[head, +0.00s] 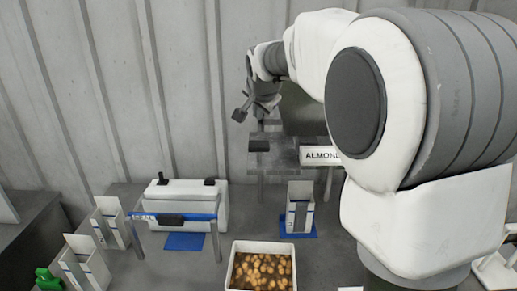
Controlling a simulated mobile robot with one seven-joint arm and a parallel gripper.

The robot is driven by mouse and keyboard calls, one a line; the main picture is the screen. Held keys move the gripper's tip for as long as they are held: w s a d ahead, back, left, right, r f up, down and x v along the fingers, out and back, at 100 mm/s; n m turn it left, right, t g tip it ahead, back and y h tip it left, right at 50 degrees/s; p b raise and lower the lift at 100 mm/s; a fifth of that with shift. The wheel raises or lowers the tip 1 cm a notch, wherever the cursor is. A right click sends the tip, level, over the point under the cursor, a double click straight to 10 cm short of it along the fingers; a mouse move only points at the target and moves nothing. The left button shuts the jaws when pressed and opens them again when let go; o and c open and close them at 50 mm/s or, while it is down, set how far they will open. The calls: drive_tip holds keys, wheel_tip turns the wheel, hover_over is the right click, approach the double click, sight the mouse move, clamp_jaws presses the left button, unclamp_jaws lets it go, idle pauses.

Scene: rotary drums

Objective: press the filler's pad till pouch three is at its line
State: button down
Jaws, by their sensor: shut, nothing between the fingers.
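The filler (285,157) is a grey stand with a white sign reading "ALMOND", its right end hidden behind my arm. A dark block, which looks like its pad (259,146), sits at its left front. A white pouch (300,193) with a grey front panel stands upright on a blue mat below the filler; I cannot read a number or see its fill level. My gripper (252,113) is above and slightly left of the dark block, apart from it, shut and empty. The filler's hopper is mostly hidden by my arm.
A white tray of almonds (234,270) stands in front. A white machine (190,196) with a blue-barred frame (172,217) stands left of centre. Two pouches (109,229) (82,268) and a green object (47,279) are at far left. Another white container (496,268) is at the right edge.

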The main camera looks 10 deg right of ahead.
sight(258, 146)
wheel_tip(258, 146, down, 6)
drive_tip(key=b, duration=0.3)
drive_tip(key=shift+r+b, duration=0.1)
drive_tip(key=shift+b, duration=0.25)
idle(1.6)
drive_tip(key=shift+f+b, duration=0.4)
drive_tip(key=shift+b, duration=0.1)
drive_tip(key=shift+f+b, duration=1.55)
drive_tip(key=shift+f, duration=0.2)
idle(1.1)
drive_tip(key=shift+r, duration=0.1)
drive_tip(key=shift+r+p, duration=1.35)
drive_tip(key=shift+r, duration=0.7)
drive_tip(key=shift+r+p, duration=1.75)
drive_tip(key=shift+r, duration=0.8)
